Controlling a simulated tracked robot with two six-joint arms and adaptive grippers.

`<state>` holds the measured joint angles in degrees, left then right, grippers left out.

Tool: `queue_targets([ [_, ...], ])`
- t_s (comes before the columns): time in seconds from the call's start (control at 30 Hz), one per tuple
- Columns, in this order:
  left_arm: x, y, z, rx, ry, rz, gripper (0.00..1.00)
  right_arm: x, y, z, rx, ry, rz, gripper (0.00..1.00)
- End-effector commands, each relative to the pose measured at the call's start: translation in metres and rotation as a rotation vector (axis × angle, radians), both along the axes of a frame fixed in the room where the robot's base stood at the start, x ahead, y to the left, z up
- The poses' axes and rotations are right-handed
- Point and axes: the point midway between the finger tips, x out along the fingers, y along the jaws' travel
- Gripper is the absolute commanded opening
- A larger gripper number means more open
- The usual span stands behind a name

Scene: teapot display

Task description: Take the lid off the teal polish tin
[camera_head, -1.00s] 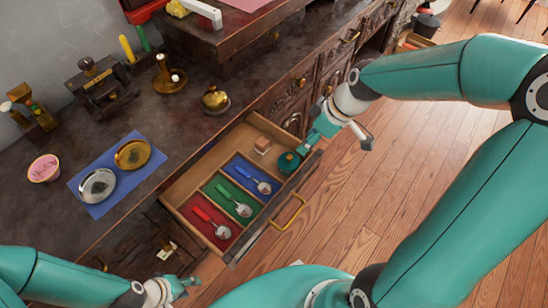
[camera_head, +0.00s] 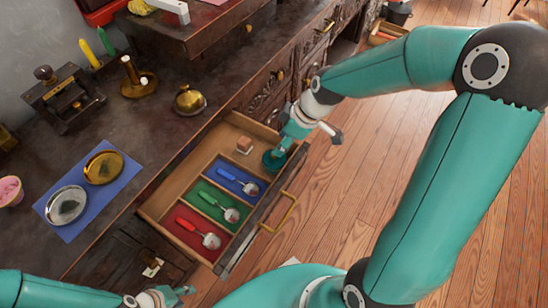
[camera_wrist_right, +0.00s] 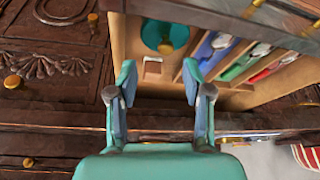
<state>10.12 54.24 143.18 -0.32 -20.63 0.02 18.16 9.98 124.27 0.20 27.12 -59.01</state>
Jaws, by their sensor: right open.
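The round teal polish tin (camera_head: 271,161) sits in the open wooden drawer, in the bare wood section near the drawer's front corner. In the right wrist view the tin (camera_wrist_right: 158,30) shows as a teal disc with a small brass-coloured knob. My right gripper (camera_head: 283,149) is over the drawer edge beside the tin, partly covering it in the head view. In the wrist view my right gripper (camera_wrist_right: 158,75) is open and empty, with the tin beyond its fingertips. My left gripper (camera_head: 182,292) is low at the left, away from the drawer; its fingers are too small to judge.
The drawer (camera_head: 160,203) also holds spoons with blue (camera_head: 229,176), green (camera_head: 208,198) and red (camera_head: 187,225) handles in coloured compartments. A small pinkish block (camera_head: 244,145) lies near the tin.

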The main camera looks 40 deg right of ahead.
Motion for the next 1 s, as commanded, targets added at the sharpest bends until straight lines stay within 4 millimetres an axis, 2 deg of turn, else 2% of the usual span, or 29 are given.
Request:
queue_targets([
  [0.4,0.000,0.000,-0.011,0.000,0.000,0.000,0.40,0.007,0.015,-0.046,0.001,0.002,0.003,0.50],
  [0.7,0.000,0.000,-0.011,0.000,0.000,0.000,0.40,0.009,0.016,-0.049,0.000,0.000,0.001,0.50],
  [1.0,0.000,0.000,-0.011,0.000,0.000,0.000,0.40,0.009,0.016,-0.049,0.000,0.000,0.001,0.00],
])
